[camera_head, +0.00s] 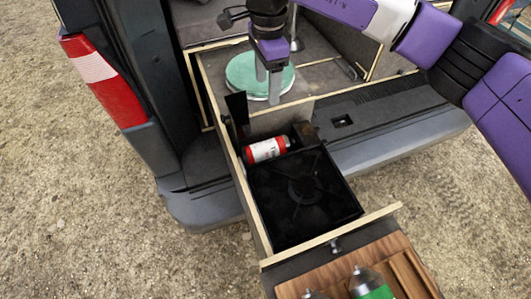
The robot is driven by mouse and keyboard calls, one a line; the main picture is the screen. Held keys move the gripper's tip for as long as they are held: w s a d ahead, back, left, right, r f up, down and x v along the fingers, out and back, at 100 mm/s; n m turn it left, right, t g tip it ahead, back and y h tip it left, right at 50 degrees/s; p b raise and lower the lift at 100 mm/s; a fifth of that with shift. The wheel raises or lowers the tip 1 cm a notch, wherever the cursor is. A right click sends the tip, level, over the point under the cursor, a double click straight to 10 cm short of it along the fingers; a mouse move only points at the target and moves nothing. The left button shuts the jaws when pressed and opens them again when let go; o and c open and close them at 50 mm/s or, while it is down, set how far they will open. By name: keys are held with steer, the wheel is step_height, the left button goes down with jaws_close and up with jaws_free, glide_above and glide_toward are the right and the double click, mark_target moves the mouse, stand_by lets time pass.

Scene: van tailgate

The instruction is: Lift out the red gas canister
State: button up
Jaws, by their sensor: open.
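The red gas canister (267,149) has a white label and a metal end. It lies on its side in the pulled-out drawer (255,215), in the narrow space behind the black gas stove (304,196). My gripper (274,88) points down above the back part of the drawer, in front of a round pale green item (242,76) in the picture. It is open, with nothing seen between its fingers. In the picture it is above and apart from the canister. The canister's right end is close to a dark part of the stove.
A black upright flap (237,108) stands at the drawer's left wall, close to the canister. The van's bumper (415,130) lies under the drawer. A wooden tray (405,275) with a green-labelled can (371,287) is at the bottom. Bare gravel lies on both sides.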

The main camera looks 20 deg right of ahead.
steer(key=b, duration=1.8)
glide_above(268, 144)
steer(key=f, duration=1.8)
steer(key=shift+s+a+f, duration=0.1)
steer(key=shift+a+f, duration=0.1)
steer(key=shift+f, duration=0.05)
steer(key=shift+d+f+p, duration=0.15)
steer(key=shift+f+p, duration=0.15)
steer(key=shift+f, duration=1.7)
steer(key=shift+d+f+p, duration=0.1)
steer(key=shift+f+p, duration=0.15)
steer(key=shift+f, duration=1.7)
steer(key=c, duration=1.3)
steer(key=shift+c, duration=0.6)
steer(key=shift+r, duration=0.15)
